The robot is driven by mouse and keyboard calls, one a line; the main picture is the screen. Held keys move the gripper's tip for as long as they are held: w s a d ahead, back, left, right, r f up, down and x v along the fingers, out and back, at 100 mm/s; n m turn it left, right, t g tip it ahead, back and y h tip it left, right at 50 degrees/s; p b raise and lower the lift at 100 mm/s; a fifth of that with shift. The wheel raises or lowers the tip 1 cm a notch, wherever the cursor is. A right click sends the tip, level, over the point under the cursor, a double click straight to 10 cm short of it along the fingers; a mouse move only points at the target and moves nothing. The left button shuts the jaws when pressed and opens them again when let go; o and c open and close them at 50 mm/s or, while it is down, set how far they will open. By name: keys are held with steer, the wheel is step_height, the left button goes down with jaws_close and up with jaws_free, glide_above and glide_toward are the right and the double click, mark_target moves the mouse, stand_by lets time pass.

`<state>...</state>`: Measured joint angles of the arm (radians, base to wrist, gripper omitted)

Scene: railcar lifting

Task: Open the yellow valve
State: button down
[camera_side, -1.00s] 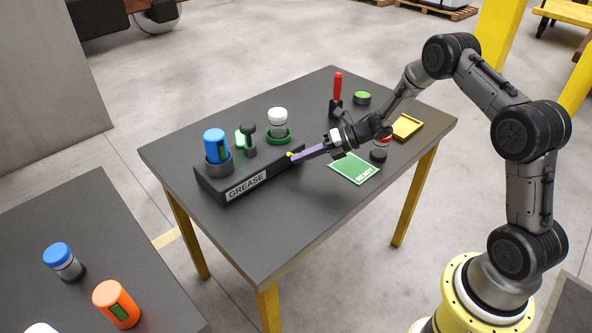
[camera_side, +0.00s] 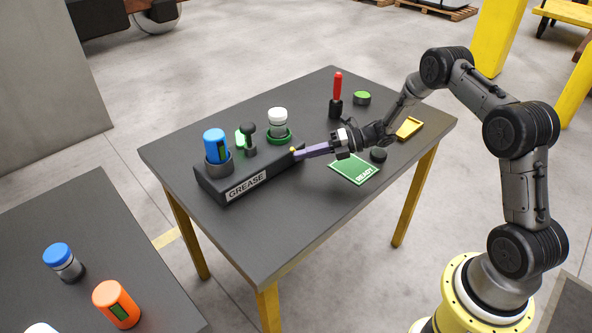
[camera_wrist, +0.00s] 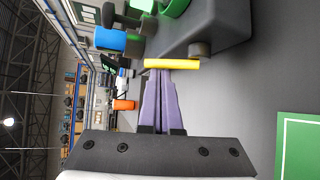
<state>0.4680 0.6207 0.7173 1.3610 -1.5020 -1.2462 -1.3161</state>
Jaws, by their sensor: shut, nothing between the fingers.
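The yellow valve handle (camera_wrist: 172,63) shows in the wrist view as a short bar crossing just beyond my fingertips, beside a dark round stub on the end of the black GREASE block. In the side view only a small yellow bit (camera_side: 293,150) shows at the block's right end. My gripper (camera_side: 299,154) is shut, its purple fingers pointing left at the handle. It also shows in the wrist view (camera_wrist: 160,78), fingers together and nothing between them. The tips are at or very near the handle; contact cannot be told. The block (camera_side: 213,188) lies on the dark table.
The block carries a blue canister (camera_side: 215,146), a black-knobbed lever (camera_side: 249,138) and a white-capped part in a green ring (camera_side: 278,123). A green READY mat (camera_side: 350,172), a red-handled tool (camera_side: 337,88), a green button (camera_side: 362,97) and a yellow tray (camera_side: 409,128) are nearby.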

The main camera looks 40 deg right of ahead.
steer(key=shift+d+r, duration=0.1)
steer(key=shift+d, duration=0.2)
stand_by(0.4)
steer(key=v, duration=1)
steer(key=shift+a+r, duration=0.15)
steer(key=shift+r, duration=0.15)
